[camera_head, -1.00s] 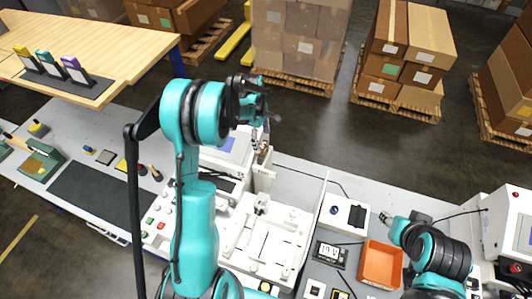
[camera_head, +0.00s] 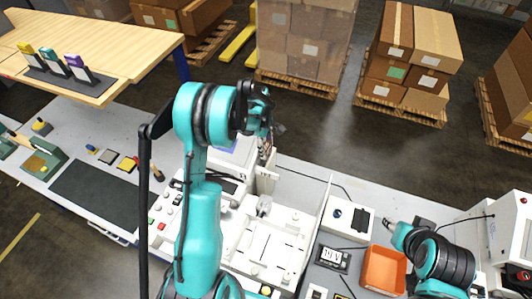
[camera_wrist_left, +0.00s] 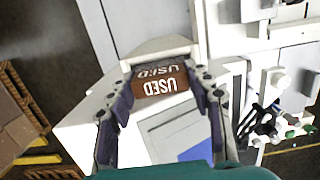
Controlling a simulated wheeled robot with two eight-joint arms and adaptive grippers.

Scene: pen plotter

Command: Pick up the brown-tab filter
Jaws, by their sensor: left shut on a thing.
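The brown-tab filter (camera_wrist_left: 163,84) shows in the left wrist view as a brown tab marked "USED". It sits between the two fingers of my left gripper (camera_wrist_left: 162,92), which is shut on it. In the head view my left gripper (camera_head: 265,143) is above a white upright part at the back of the white machine (camera_head: 262,245). The filter is mostly hidden there, and I cannot tell whether its lower part is still inside the white part. My right gripper (camera_head: 388,223) is small, over the bench at the right; its fingers are unclear.
A dark rack (camera_head: 62,76) with yellow, teal and purple tabbed filters stands on the wooden table (camera_head: 120,55) at upper left. An orange bin (camera_head: 383,270) and a white box (camera_head: 346,217) are right of the machine. A dark mat (camera_head: 100,190) lies clear at left.

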